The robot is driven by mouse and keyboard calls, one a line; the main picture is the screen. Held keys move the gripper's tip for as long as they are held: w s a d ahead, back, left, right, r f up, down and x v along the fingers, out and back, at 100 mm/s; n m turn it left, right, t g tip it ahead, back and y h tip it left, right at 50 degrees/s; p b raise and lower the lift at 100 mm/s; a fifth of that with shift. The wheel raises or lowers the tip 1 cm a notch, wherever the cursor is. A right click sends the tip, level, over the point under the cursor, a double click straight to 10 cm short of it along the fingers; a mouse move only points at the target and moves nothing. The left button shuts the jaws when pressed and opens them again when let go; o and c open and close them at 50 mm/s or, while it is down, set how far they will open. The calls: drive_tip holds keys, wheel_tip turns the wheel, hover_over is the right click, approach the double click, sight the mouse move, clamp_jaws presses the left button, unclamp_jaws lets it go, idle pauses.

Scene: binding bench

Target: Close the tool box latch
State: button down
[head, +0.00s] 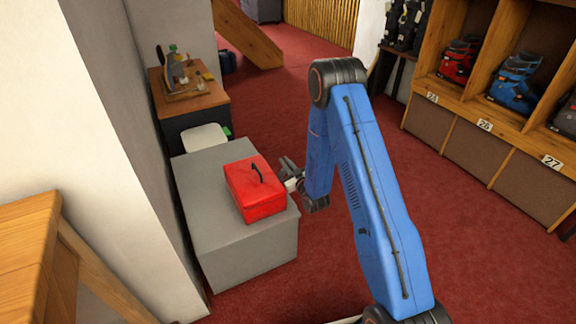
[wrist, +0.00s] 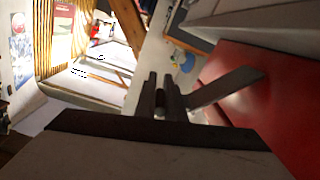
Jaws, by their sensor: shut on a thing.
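The red tool box (head: 250,195) sits with its lid down on a grey bench block, a dark handle (head: 257,171) on top. In the wrist view its red side (wrist: 240,112) fills the right. A grey metal strip (wrist: 226,88), which looks like the latch, slants across that red side toward my fingers. My gripper (head: 290,172) is at the right side of the box. In the wrist view my gripper (wrist: 160,98) has its fingers close together at the strip's near end, shut on it. The exact contact is dark and partly hidden.
The grey block (head: 230,248) has bare top in front of and left of the box. A white stool (head: 205,137) and a dark cabinet (head: 190,108) stand behind it. Shelves with boots (head: 515,85) line the right. Red carpet (head: 315,265) is open around the block.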

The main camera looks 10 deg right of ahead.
drive_tip(key=c, duration=2.1)
unclamp_jaws()
drive_tip(key=shift+s, duration=0.15)
drive_tip(key=v, duration=1.1)
drive_tip(key=shift+s+d, duration=0.1)
drive_tip(key=shift+s, duration=0.3)
drive_tip(key=shift+c, duration=0.4)
